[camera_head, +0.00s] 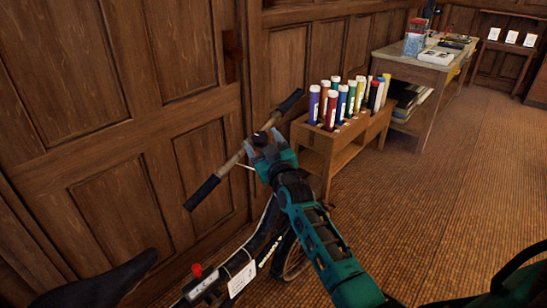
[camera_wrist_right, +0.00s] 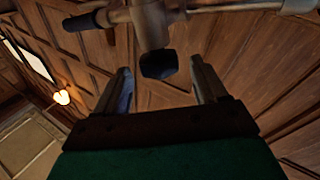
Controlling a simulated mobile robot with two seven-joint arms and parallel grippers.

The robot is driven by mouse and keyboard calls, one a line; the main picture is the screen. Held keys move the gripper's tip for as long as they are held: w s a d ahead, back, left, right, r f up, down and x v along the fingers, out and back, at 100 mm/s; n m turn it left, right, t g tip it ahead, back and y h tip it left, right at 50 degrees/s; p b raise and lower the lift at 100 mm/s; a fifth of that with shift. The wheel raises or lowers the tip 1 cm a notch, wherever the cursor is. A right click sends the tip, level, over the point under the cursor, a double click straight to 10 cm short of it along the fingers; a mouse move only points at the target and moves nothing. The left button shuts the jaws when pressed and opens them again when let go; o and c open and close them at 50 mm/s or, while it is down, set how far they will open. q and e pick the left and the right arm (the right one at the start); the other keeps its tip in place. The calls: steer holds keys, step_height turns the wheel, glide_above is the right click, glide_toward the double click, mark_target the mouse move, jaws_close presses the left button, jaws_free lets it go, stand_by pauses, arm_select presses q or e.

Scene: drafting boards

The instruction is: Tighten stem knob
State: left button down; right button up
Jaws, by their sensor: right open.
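A bicycle stands against the wood-panelled wall, with its handlebar (camera_head: 216,178) crossing in front of the panels. A black knob (camera_head: 260,138) sits at the handlebar's stem. In the right wrist view the black knob (camera_wrist_right: 158,64) shows on the stem (camera_wrist_right: 150,24), just ahead of and between my fingertips. My right gripper (camera_head: 264,152) is open around the knob area, and its two fingers (camera_wrist_right: 160,82) are apart with visible gaps either side of the knob. My left gripper is in neither view.
A wooden rack (camera_head: 338,145) holding several coloured tubes stands right of the handlebar. A table (camera_head: 400,67) with books and jars is behind it. The black saddle (camera_head: 100,288) and a tagged frame tube with a red cap (camera_head: 197,270) are at lower left. Carpet (camera_head: 450,200) on the right is clear.

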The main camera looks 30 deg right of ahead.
steer(key=s+a, duration=0.1)
steer(key=s, duration=0.7)
steer(key=shift+f, duration=0.45)
steer(key=shift+w, duration=0.1)
steer(key=s+a+f+g+y, duration=0.2)
steer(key=s+a+f+g, duration=0.2)
steer(key=s+f, duration=0.6)
steer(key=s+a+f+g+y, duration=0.2)
steer(key=s+a+f+g, duration=0.2)
steer(key=s+a+f, duration=0.4)
steer(key=s+f, duration=0.2)
steer(key=s, duration=0.4)
steer(key=shift+s+a+f+n+g+y, duration=0.3)
steer(key=shift+s+a+y, duration=0.05)
steer(key=shift+a+y, duration=0.05)
